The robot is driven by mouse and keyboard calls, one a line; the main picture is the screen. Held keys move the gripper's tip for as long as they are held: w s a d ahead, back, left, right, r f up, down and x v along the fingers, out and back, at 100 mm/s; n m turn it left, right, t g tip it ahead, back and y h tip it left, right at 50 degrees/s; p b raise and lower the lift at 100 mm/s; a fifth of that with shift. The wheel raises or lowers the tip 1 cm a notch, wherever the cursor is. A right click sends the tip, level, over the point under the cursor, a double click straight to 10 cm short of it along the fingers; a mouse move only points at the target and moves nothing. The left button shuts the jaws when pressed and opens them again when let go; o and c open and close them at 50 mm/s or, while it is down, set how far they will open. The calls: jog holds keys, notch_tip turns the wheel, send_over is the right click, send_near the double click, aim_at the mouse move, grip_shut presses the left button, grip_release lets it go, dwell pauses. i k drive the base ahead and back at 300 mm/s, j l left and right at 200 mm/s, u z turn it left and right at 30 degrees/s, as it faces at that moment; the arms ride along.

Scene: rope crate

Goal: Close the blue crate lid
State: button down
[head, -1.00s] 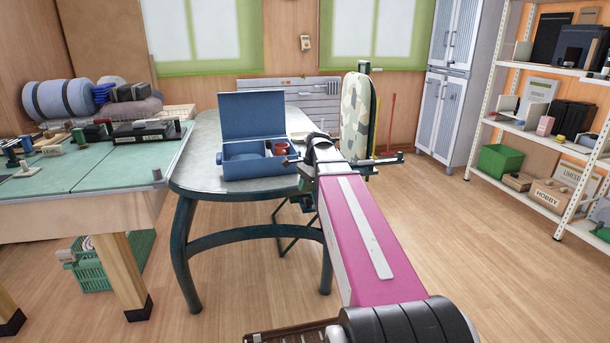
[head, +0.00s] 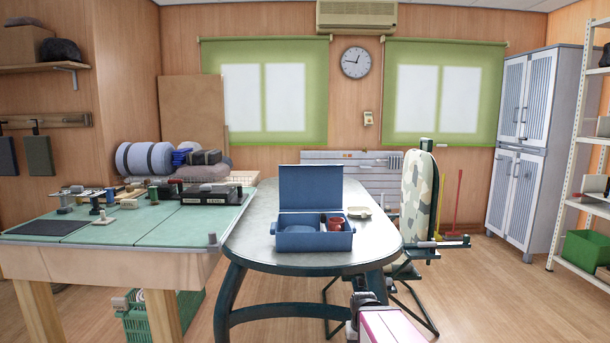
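The blue crate (head: 312,241) stands on the oval grey table, its open side up. Its blue lid (head: 311,188) is hinged at the back and stands open, about upright. Inside are a blue rounded thing (head: 297,228) on the left, perhaps coiled rope, and a red pot-like thing (head: 334,224) on the right. A small dark item is beside the red one. The crate's floor is hidden by its front wall. Part of my pink arm shows at the bottom edge, below and right of the crate. My gripper cannot be seen.
A pale dish (head: 359,212) lies on the table (head: 378,240) right of the crate. A camouflage-covered ironing board (head: 419,195) stands upright beside the table's right end. A green-topped workbench (head: 160,222) with tools adjoins on the left. The tabletop before the crate is clear.

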aim_at(311, 188)
jog(key=i+l+u, duration=0.1)
jog(key=l, duration=0.3)
jog(key=i+l+u, duration=0.1)
jog(key=l, duration=0.35)
jog(key=i+l+u, duration=0.1)
jog(key=l, duration=0.35)
jog(key=i+l+u, duration=0.1)
jog(key=i+l, duration=0.15)
jog(key=l, duration=0.2)
jog(key=i+l, duration=0.1)
jog(key=l, duration=0.4)
jog(key=i+l+u, duration=0.15)
jog(key=l, duration=0.3)
jog(key=k, duration=0.05)
